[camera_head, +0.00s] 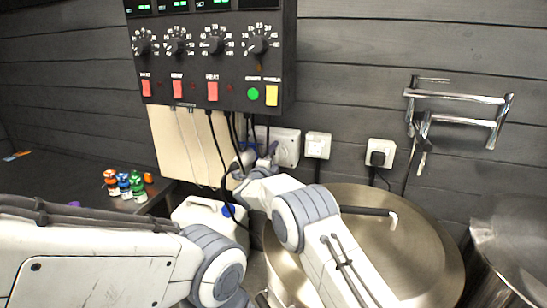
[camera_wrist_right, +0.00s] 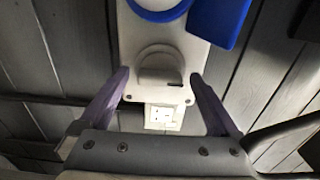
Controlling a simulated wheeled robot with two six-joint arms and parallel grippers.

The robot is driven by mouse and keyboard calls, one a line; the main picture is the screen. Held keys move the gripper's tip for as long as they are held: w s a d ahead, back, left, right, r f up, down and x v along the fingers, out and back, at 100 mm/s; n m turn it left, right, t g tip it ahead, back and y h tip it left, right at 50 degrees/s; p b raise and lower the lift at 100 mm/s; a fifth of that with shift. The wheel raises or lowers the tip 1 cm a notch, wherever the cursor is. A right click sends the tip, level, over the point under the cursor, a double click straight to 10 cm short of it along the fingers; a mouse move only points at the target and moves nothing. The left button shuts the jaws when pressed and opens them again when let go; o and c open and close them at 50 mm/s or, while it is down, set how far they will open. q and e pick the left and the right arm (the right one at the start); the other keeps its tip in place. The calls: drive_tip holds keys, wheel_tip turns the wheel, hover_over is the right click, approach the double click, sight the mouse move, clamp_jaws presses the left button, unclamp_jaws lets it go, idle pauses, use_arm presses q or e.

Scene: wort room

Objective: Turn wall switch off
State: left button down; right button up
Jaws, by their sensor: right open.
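A pale wall box (camera_head: 288,147) is mounted on the dark plank wall under the control panel, partly hidden by my right gripper. In the right wrist view this box (camera_wrist_right: 182,47) carries a rounded grey switch knob (camera_wrist_right: 160,66) and blue socket parts (camera_wrist_right: 222,18). I cannot tell the knob's position clearly. My right gripper (camera_head: 262,163) is at the box's left part. In the right wrist view the open gripper (camera_wrist_right: 160,78) has one finger on either side of the knob, with visible gaps. My left gripper is not in view; only my left arm shows.
A black control panel (camera_head: 215,62) with knobs and red switches hangs above, with cables dangling below it. Right of the box are a white socket (camera_head: 318,145) and another with a black plug (camera_head: 381,152). A large steel vessel (camera_head: 405,240) stands below right.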

drive_tip(key=c, duration=1.4)
drive_tip(key=shift+o, duration=0.2)
drive_tip(key=shift+n, duration=0.3)
drive_tip(key=n, duration=0.2)
drive_tip(key=shift+n, duration=0.4)
drive_tip(key=n, duration=0.4)
drive_tip(key=shift+n, duration=0.3)
drive_tip(key=n+p, duration=0.2)
drive_tip(key=n, duration=0.3)
drive_tip(key=shift+n+p, duration=0.6)
drive_tip(key=shift+n, duration=1.8)
drive_tip(key=shift+f, duration=0.1)
